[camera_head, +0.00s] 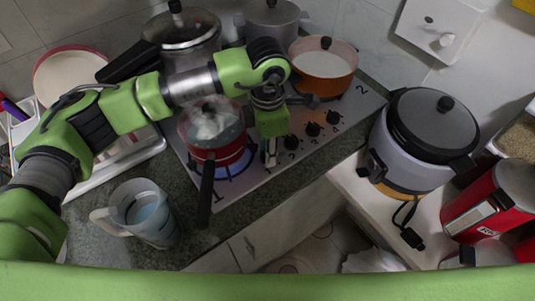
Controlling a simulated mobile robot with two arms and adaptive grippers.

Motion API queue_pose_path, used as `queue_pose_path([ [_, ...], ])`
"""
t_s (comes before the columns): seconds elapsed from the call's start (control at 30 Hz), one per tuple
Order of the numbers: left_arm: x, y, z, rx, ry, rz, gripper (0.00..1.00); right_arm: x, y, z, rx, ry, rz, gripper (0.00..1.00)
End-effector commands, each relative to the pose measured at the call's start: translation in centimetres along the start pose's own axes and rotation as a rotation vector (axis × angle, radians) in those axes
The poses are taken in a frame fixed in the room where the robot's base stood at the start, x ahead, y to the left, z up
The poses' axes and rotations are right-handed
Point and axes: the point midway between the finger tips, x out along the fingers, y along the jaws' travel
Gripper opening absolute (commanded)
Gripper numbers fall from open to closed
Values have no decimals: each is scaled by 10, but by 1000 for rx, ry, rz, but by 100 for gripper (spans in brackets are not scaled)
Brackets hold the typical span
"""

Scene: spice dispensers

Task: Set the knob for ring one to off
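The steel stove (268,188) has a printed "1" at its front left and a "2" near its right end. A red pot (220,154) with a glass lid and a long dark handle stands on the burner near the "1". A blue flame (238,167) shows under it. Three black knobs (291,142), (312,129), (333,117) show in a row along the front right. My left gripper (270,157) points down at the left end of this row, beside the red pot. It hides that spot, and a knob there cannot be made out clearly. Its finger opening is unclear. My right gripper is out of view.
An orange pot (324,75) and two metal pots (184,33), (271,20) stand at the back. A clear jug (146,213) stands front left. A rice cooker (420,140) and red canister (490,205) stand right. The red pot's handle juts toward the front edge.

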Motion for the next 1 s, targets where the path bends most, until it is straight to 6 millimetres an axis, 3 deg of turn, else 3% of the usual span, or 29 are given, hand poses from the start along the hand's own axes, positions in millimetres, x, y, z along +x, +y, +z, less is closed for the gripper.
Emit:
queue_pose_path([
  [0.2, 1, 0, 0, -78, -2, 0, 5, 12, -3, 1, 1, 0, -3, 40],
  [0.73, 0, 0, 0, -104, -1, 0, 5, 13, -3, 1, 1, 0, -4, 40],
  [0.77, 0, 0, 0, -104, -2, 0, 31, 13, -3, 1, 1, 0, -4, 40],
  [0.8, 0, 0, 0, -104, -2, 0, 42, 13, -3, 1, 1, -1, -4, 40],
  [1.0, 0, 0, 0, -103, -1, 0, 43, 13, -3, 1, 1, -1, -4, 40],
])
